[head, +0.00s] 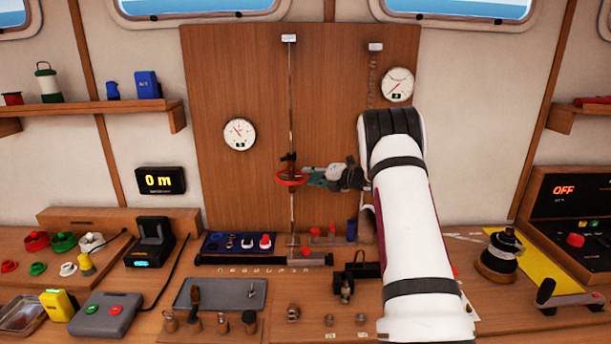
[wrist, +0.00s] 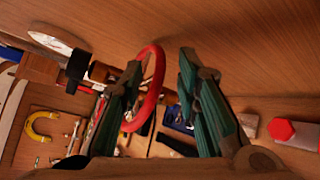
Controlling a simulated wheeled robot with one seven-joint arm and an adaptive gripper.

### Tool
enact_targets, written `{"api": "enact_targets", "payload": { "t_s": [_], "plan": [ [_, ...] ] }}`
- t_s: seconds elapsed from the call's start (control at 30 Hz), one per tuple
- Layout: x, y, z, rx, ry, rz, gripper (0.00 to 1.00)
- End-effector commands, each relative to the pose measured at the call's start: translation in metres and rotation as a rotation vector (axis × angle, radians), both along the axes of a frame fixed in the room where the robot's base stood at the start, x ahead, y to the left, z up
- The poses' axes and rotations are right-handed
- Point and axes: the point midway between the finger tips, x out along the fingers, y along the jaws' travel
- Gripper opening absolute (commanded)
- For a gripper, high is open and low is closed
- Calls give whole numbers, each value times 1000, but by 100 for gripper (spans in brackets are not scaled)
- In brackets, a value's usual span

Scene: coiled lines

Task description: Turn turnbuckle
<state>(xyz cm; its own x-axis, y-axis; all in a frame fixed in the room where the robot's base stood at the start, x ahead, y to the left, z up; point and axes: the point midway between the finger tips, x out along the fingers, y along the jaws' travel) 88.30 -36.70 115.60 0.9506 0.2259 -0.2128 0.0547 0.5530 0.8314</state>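The turnbuckle (head: 290,160) sits on a thin vertical line in front of the wooden panel, with a red ring-shaped wheel (head: 291,178) around it. My gripper (head: 316,177) reaches in from the right, just beside the red wheel. In the wrist view the two green fingers (wrist: 160,62) stand apart, with the red wheel (wrist: 157,83) showing between them, nearer the left finger. The left finger overlaps part of the wheel; I cannot tell whether they touch. The right finger is clear of it.
A second line (head: 372,80) hangs to the right, partly hidden by my arm. Round gauges (head: 240,133) and (head: 397,84) are on the panel. Below is a bench with a blue tray (head: 238,243), a grey tray (head: 220,293) and several small parts.

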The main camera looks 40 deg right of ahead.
Motion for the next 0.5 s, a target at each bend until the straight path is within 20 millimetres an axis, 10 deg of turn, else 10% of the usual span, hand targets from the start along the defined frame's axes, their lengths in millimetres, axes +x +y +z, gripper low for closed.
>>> {"api": "enact_targets", "payload": {
  "t_s": [0.5],
  "plan": [
    [32, 8, -7, 0, -1, -1, 30]
  ]
}}
